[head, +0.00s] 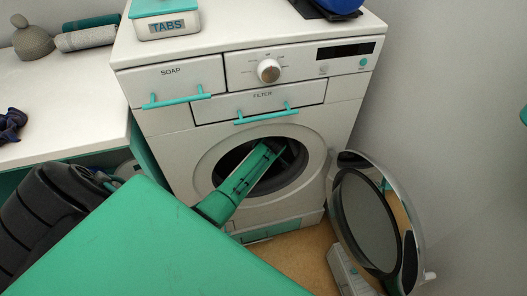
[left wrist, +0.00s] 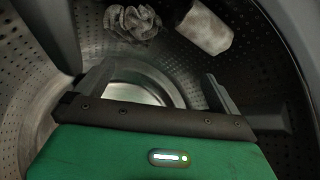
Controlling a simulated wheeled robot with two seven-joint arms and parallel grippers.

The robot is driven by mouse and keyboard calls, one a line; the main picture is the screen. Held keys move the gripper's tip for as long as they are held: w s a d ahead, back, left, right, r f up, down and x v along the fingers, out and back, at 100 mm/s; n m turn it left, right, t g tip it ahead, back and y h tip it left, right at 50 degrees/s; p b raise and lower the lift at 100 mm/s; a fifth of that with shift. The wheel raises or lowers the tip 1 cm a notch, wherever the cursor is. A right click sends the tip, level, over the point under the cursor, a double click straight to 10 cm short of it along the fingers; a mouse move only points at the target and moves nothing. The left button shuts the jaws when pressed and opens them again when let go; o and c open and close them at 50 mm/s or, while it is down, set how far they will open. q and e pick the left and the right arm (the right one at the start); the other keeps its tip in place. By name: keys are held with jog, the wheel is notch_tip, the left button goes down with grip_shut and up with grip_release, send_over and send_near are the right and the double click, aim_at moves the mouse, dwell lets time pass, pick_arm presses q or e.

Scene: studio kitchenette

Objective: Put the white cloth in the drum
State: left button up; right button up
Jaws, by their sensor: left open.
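The washing machine's drum (head: 290,165) is open at the front. My left gripper reaches through the round opening; its tips are hard to make out in the head view. In the left wrist view my left gripper (left wrist: 157,88) is open inside the drum, with nothing between its fingers. Beyond the fingers, a crumpled pale striped cloth (left wrist: 130,22) and a smooth whitish rolled or folded piece (left wrist: 205,28) lie against the perforated drum wall, apart from the gripper. I cannot tell for certain which is the white cloth. My right gripper is not in view.
The round door (head: 370,222) hangs open at the right of the opening. A dark crumpled cloth (head: 10,125) and a rolled grey item (head: 88,38) lie on the left counter. A white object (head: 346,271) is on the floor.

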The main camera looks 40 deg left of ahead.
pick_arm(q)
jog(key=shift+d+r, duration=0.1)
jog(key=s+d, duration=0.2)
jog(key=d, duration=0.1)
jog(key=s+d, duration=0.2)
jog(key=s, duration=0.1)
jog(key=s+d+p, duration=0.1)
jog(key=s+d, duration=0.1)
jog(key=d, duration=0.1)
jog(key=shift+s+d+r, duration=0.3)
jog(key=shift+d+r, duration=0.05)
jog(key=shift+r, duration=0.05)
jog(key=shift+s+d, duration=0.3)
jog(key=shift+d, duration=0.05)
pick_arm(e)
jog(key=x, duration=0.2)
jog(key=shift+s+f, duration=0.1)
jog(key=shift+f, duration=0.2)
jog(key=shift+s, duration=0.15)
